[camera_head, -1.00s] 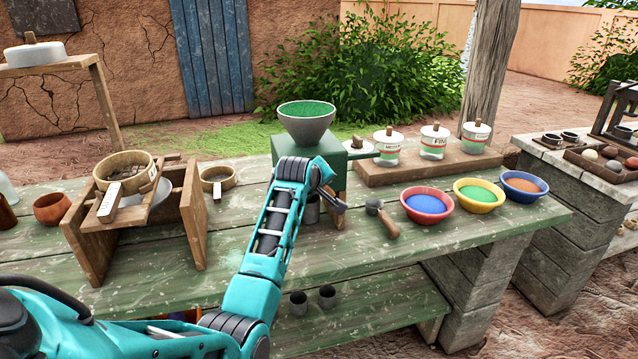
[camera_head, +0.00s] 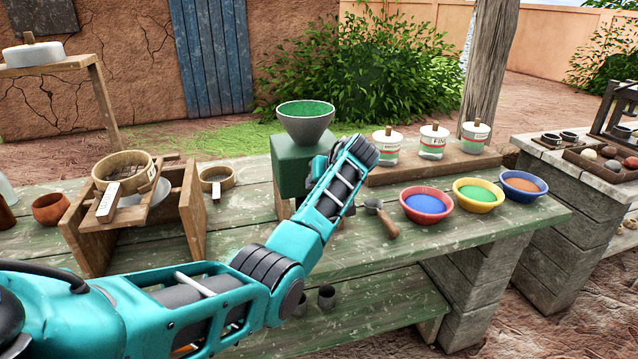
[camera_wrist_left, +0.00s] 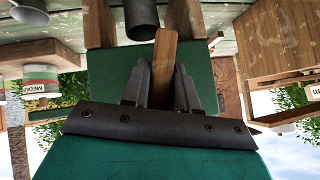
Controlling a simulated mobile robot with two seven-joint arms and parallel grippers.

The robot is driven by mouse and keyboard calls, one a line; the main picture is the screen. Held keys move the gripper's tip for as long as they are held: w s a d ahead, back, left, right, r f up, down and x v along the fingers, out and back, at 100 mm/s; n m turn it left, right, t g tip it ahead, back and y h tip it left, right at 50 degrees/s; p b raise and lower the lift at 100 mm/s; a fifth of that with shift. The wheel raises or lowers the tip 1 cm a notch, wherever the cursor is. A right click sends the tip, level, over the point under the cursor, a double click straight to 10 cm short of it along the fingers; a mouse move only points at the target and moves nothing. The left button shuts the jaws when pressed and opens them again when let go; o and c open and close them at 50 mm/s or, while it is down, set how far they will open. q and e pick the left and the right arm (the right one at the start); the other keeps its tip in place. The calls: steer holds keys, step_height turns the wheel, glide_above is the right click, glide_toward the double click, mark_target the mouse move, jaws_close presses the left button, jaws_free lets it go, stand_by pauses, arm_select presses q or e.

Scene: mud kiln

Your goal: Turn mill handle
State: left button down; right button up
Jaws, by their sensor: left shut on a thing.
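The mill is a green box (camera_head: 289,163) on wooden legs, with a grey hopper (camera_head: 305,127) of green grains on top. It stands at the back edge of the green plank table. In the left wrist view, which is upside down, my left gripper (camera_wrist_left: 160,85) is shut on the wooden mill handle (camera_wrist_left: 165,58), in front of the green mill body (camera_wrist_left: 105,72). In the head view my left forearm and wrist cover the mill's right side, hiding the handle and fingertips. My right gripper is not in view.
A wooden-handled scoop (camera_head: 385,222) and bowls of blue (camera_head: 426,219), green (camera_head: 478,207) and orange powder (camera_head: 523,198) sit to the right. Lidded jars (camera_head: 433,142) stand on a board behind. A wooden sieve stand (camera_head: 190,215) is left. The table's front middle is clear.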

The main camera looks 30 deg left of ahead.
arm_select(q)
steer(key=shift+f+m+g+y+b, duration=0.1)
steer(key=shift+m+g+y+b, duration=0.2)
steer(key=shift+m+g+y, duration=0.3)
stand_by(0.4)
steer(key=c, duration=1)
jaws_free()
steer(key=shift+o, duration=0.2)
steer(key=shift+d, duration=0.1)
steer(key=v, duration=1.3)
steer(key=shift+w+f, duration=0.1)
steer(key=shift+w, duration=0.05)
